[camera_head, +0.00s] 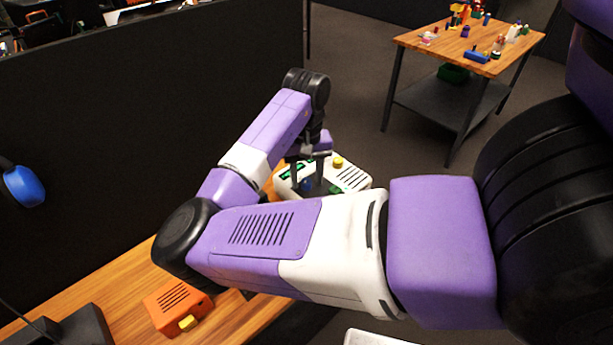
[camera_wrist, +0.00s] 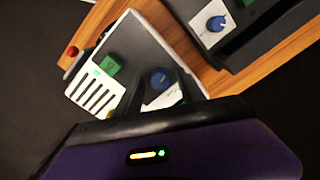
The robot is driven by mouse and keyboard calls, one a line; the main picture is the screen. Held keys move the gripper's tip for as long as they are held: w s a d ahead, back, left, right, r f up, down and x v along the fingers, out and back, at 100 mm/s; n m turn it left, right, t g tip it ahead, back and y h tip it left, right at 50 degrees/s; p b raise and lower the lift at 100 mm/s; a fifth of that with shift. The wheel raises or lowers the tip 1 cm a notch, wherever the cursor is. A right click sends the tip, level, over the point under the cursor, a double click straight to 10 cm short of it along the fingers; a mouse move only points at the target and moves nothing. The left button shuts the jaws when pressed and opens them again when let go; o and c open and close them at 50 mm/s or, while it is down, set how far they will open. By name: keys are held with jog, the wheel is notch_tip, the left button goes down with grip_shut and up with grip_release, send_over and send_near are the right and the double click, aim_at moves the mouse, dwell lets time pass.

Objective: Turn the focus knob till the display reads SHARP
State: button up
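A white panel (camera_head: 350,183) stands on the wooden bench, with slotted vents, a yellow knob or button and dark green display areas (camera_head: 287,172). I cannot read any display text. A blue knob (camera_head: 307,185) sits on the panel below my gripper (camera_head: 307,178). In the wrist view the blue knob (camera_wrist: 160,78) lies between and beyond my two fingertips (camera_wrist: 161,88), on the panel (camera_wrist: 143,42) beside a green block (camera_wrist: 110,65). My gripper points down, its fingers apart with a gap around the knob. I cannot tell whether they touch it. No label shows which knob is focus.
A second blue knob (camera_wrist: 216,23) on a white plate sits on a dark unit nearby. An orange box (camera_head: 177,306) with a yellow button is on the bench (camera_head: 120,288). A dark partition (camera_head: 120,130) stands behind. A table with toys (camera_head: 440,45) is far back.

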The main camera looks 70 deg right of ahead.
grip_shut()
jog(key=shift+m, duration=0.4)
jog(key=m+p, duration=0.1)
jog(key=m, duration=0.2)
jog(key=shift+r+m, duration=0.1)
jog(key=shift+m, duration=0.3)
jog(key=shift+m+p, duration=0.45)
jog(key=shift+m, duration=1.85)
jog(key=shift+o, duration=0.9)
grip_release()
